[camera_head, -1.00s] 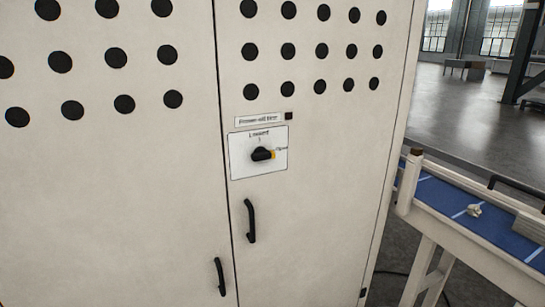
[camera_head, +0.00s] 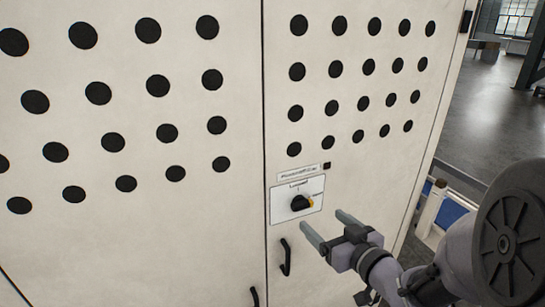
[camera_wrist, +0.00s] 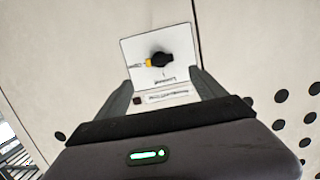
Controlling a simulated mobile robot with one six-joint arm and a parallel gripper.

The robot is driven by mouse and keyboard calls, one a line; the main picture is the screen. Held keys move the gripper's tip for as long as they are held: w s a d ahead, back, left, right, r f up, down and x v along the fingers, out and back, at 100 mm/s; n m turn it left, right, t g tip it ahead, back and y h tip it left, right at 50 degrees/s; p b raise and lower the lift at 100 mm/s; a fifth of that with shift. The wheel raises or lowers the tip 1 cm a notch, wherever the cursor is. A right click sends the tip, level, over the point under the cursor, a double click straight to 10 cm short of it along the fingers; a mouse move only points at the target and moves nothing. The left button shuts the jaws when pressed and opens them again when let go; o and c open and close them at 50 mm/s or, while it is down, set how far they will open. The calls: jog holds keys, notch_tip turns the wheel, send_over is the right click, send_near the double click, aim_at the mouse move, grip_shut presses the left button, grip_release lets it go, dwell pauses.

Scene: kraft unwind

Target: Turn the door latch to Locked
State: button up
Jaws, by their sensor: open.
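The door latch (camera_head: 301,203) is a black rotary knob with a yellow tip on a white plate (camera_head: 283,212) on the right cabinet door. The yellow tip points right, toward the smaller side label, not up at the "Locked" label. In the wrist view the latch (camera_wrist: 161,61) appears upside down, with its yellow tip to the left. My gripper (camera_head: 327,226) is open and empty, in front of the door, a little below and right of the latch. In the wrist view its fingers (camera_wrist: 160,90) stand apart on either side of the plate's lower part. I see no contact with the latch.
A label strip (camera_head: 298,173) and a small black square (camera_head: 327,166) sit above the plate. A black door handle (camera_head: 286,257) is below it. Rows of round black holes cover the doors. A blue-topped conveyor (camera_head: 452,213) stands right of the cabinet, partly hidden by my arm.

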aim_at(302, 207)
jog(key=p+x, duration=0.1)
jog(key=x, duration=0.9)
jog(key=shift+w+a+f, duration=0.1)
jog(key=shift+w+a, duration=0.05)
jog(key=c, duration=1.5)
jog(key=shift+o, duration=0.2)
jog(key=shift+a+f+n+h+b, duration=0.1)
jog(key=shift+n+h+b, duration=0.4)
jog(key=shift+n+b, duration=1.7)
jog(key=shift+m+b, duration=0.3)
jog(key=shift+b, duration=0.65)
jog(key=shift+a+n+t+h+b, duration=0.1)
jog(key=shift+n+t+h+b, duration=0.45)
jog(key=shift+n+b, duration=2.15)
jog(key=shift+m+b, duration=0.8)
jog(key=shift+b, duration=0.3)
jog(key=shift+f+n+t+b, duration=0.1)
jog(key=shift+n+t+b, duration=0.15)
jog(key=shift+n+b, duration=1)
jog(key=shift+n+h+b, duration=0.35)
jog(key=shift+n+b, duration=0.4)
jog(key=shift+b, duration=2.25)
